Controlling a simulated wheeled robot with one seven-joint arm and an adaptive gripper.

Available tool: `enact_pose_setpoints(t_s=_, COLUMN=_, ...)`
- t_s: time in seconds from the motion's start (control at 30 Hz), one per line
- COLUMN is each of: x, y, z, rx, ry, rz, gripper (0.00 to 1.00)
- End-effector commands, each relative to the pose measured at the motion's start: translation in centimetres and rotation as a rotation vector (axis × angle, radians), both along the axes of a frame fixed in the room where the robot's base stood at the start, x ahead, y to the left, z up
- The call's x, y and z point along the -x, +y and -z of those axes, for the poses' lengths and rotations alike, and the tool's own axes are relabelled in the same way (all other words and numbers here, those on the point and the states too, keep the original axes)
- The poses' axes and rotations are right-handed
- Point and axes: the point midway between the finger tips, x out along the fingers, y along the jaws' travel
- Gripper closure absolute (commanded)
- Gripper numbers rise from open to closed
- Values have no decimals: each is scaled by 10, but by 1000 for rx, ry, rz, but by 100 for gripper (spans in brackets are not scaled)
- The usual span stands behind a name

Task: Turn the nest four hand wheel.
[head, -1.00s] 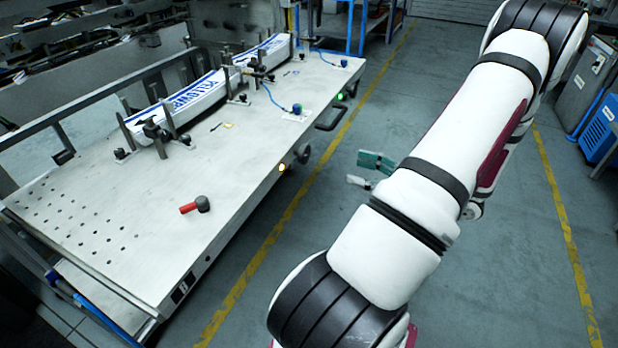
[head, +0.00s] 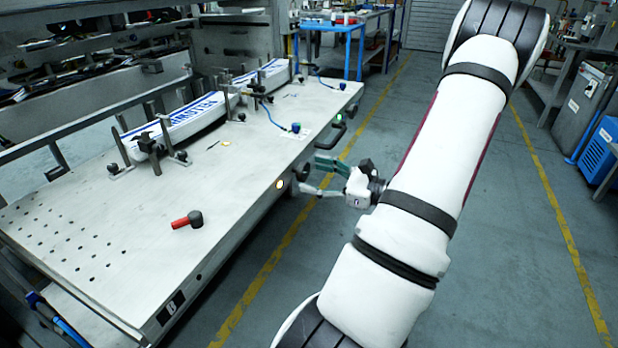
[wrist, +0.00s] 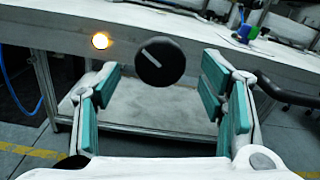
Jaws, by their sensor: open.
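The hand wheel (wrist: 160,62) is a round black knob with a white line on its face. It is on the front edge of the long table, and its black disc also shows in the head view (head: 304,170). My gripper (wrist: 160,90) is open, with teal pads on both sides. In the wrist view the wheel appears between and just beyond the fingertips, with nothing held; I cannot tell whether the pads overlap it in depth. In the head view my gripper (head: 318,178) is just right of the wheel, beside the table edge. No nest number is readable.
A lit orange lamp (wrist: 99,41) is left of the wheel. A black bar handle (wrist: 283,90) juts out to its right. The floor aisle (head: 490,260) is clear.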

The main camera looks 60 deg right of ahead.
Motion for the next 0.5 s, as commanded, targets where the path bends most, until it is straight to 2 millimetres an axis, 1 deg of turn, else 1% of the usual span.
enact_pose_setpoints(t_s=0.03, x=-6, y=0, z=1, rx=1, ry=-1, rz=-1, gripper=36)
enact_pose_setpoints(t_s=0.1, x=-13, y=1, z=0, rx=0, ry=-1, rz=0, gripper=36)
enact_pose_setpoints(t_s=0.2, x=-19, y=1, z=0, rx=0, ry=0, rz=0, gripper=36)
enact_pose_setpoints(t_s=0.5, x=-21, y=1, z=0, rx=-1, ry=0, rz=1, gripper=36)
